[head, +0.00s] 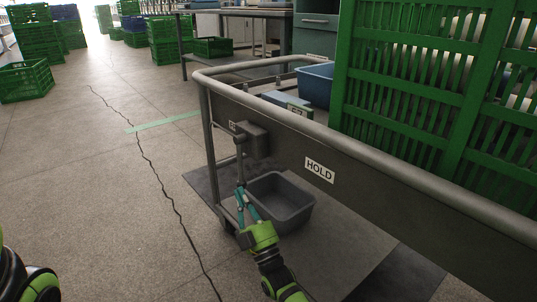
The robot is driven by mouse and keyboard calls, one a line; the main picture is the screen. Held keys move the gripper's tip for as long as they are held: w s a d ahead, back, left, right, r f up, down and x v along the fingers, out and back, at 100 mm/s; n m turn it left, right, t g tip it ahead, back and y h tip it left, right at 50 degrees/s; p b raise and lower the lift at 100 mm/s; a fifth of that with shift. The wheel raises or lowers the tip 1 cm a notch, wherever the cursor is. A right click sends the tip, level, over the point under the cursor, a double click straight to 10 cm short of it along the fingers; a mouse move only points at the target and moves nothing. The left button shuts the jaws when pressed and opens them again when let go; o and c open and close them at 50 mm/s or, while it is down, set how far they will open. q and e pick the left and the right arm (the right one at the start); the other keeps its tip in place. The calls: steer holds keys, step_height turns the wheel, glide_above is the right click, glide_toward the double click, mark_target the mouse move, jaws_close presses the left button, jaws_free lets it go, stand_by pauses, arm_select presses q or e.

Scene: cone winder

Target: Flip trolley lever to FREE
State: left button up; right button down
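The trolley (370,160) is a grey metal frame with a rounded top rail, at the middle and right of the head view. A dark lever box (258,138) is fixed on its side panel, and the lever (240,165) hangs down from it, nearly vertical. A white HOLD label (320,170) is on the panel to the right. A small label left of the box is too small to read. My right gripper (241,191) reaches up from below; its teal fingers come together at the lever's lower end and look closed on it. My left gripper is out of view.
A grey bin (283,198) stands just behind my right gripper, low by the trolley. A tall green crate (415,90) fills the upper right. A blue bin (315,84) sits behind the rail. The cracked floor (100,190) on the left is open.

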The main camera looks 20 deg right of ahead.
mark_target(240, 163)
steer(key=shift+w, duration=0.1)
stand_by(0.4)
step_height(240, 163, up, 10)
steer(key=shift+f, duration=0.1)
stand_by(0.4)
